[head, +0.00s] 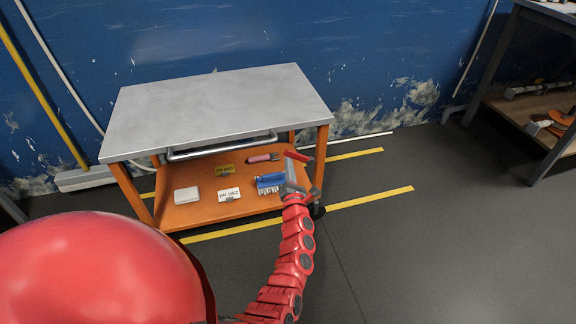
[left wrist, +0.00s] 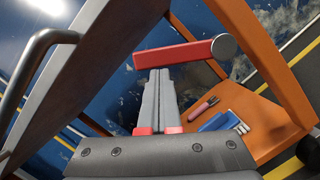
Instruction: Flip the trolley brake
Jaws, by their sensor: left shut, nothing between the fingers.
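The trolley (head: 215,100) has a grey metal top, an orange frame and an orange lower shelf. A red brake lever (head: 299,156) shows by its right side, near the front right leg; in the left wrist view the red bar (left wrist: 180,54) with its round end lies across my fingertips. My left gripper (head: 289,172) is shut and empty, its grey fingers (left wrist: 158,82) pointing at the bar. The tips are at or very near the bar; I cannot tell whether they touch. The lever's mounting is hidden. My right gripper is not in view.
The lower shelf holds a white box (head: 187,195), labelled cards, a blue item (head: 269,181) and a pink-handled tool (head: 263,158). A push bar (head: 222,147) runs along the trolley's front. A shelf unit (head: 530,110) stands right. The floor between is clear.

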